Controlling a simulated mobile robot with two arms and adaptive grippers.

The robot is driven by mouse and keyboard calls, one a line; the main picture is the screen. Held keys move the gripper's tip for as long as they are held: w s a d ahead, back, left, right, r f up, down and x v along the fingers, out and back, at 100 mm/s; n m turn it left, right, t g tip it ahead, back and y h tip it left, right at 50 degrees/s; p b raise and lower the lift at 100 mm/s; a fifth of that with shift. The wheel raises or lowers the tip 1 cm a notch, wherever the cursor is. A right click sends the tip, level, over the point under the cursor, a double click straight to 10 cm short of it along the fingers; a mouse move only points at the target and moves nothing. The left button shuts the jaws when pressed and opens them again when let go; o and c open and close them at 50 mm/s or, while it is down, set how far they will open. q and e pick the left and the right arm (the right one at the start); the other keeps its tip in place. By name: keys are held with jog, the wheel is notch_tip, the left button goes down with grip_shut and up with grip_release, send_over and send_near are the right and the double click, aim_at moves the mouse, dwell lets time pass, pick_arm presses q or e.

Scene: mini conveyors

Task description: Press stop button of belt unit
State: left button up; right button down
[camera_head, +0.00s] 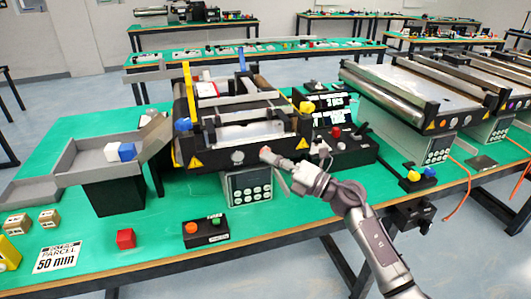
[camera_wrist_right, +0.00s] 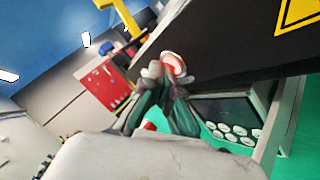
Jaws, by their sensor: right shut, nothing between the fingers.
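The belt unit (camera_head: 218,153) stands on the green table, its black front panel marked with yellow warning triangles. A round red button with a pale ring (camera_wrist_right: 173,64) sits on the dark panel in the right wrist view. In the head view, a small reddish spot (camera_head: 265,150) shows at the same place, at my fingertips. My right gripper (camera_head: 276,158) is shut and empty, its fingers pointing at the panel. In the wrist view its fingertips (camera_wrist_right: 158,76) overlap the button's lower left edge; I cannot tell whether they touch. My left gripper is out of view.
A keypad box (camera_head: 248,184) sits below the panel. A small box with orange and green buttons (camera_head: 207,234) and a red cube (camera_head: 126,238) lie at the front edge. A grey chute tray (camera_head: 100,137) holds a white and a blue cube. A black control box (camera_head: 345,148) stands right.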

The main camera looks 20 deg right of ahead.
jog(key=shift+s, duration=0.15)
jog(key=shift+s+p, duration=0.35)
jog(key=shift+s, duration=0.35)
jog(key=shift+s+d+p, duration=0.15)
jog(key=shift+s+p, duration=0.65)
jog(key=shift+s, duration=1.65)
